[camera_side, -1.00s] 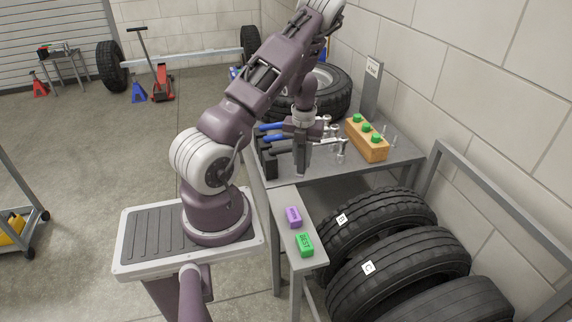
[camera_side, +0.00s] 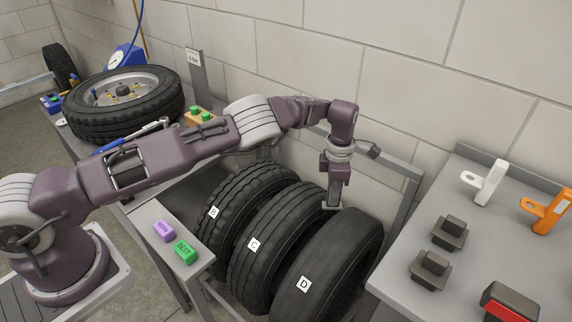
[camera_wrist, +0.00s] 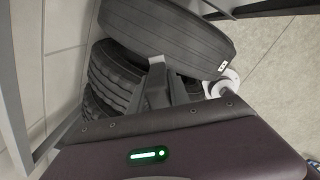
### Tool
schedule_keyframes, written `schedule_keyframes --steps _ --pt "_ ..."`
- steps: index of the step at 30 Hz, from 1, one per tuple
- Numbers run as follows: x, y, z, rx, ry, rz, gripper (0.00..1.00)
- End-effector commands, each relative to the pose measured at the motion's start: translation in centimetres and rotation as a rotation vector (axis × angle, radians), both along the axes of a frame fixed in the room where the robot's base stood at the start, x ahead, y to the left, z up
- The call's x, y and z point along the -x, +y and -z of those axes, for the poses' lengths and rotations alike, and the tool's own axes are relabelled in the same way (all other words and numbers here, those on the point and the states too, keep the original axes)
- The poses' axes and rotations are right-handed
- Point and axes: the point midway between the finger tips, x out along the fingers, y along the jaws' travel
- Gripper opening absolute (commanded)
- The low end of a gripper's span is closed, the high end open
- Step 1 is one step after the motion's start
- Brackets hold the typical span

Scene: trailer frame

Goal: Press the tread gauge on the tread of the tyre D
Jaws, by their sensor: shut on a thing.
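Tyre D (camera_side: 345,255) stands in the rack nearest the right bench, its label facing my base. It also shows in the wrist view (camera_wrist: 165,35). My gripper (camera_side: 335,188) hangs pointing down above the tyres, near the far upper part of tyre D. It is shut on a slim grey piece (camera_side: 333,204), apparently the tread gauge, with a paler lower end. The wrist view shows this piece (camera_wrist: 157,88) between the fingers. I cannot tell whether its end touches the tread. Tyre C (camera_side: 275,235) and tyre B (camera_side: 235,205) stand beside D.
A grey bench (camera_side: 420,285) on the right holds a white piece (camera_side: 485,183), an orange piece (camera_side: 548,212), dark blocks and a red-fronted block (camera_side: 508,303). A narrow shelf on the left carries a purple block (camera_side: 164,231) and a green block (camera_side: 186,251). The rack frame rises behind.

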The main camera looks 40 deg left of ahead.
Motion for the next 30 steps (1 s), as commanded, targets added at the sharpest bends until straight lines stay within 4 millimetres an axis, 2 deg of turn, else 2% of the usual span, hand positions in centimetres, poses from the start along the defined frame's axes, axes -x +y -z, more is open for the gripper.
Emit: schedule_keyframes --steps 1,3,6,8,18,23,30 --pt "0.4 -1.8 0.1 0.000 -0.001 0.057 0.00" --pt "1.0 -3.6 0.2 0.000 -0.001 0.118 0.00" --pt "1.4 -4.9 0.4 -0.001 -0.002 0.163 0.00" --pt "1.5 -5.1 0.8 0.000 -0.001 0.172 0.00" --pt "1.5 -5.0 5.2 -0.002 -0.002 0.170 0.00" --pt "1.5 -5.1 6.1 0.000 -0.003 0.169 0.00" --pt "1.5 -5.0 6.2 0.001 -0.003 0.168 0.00"
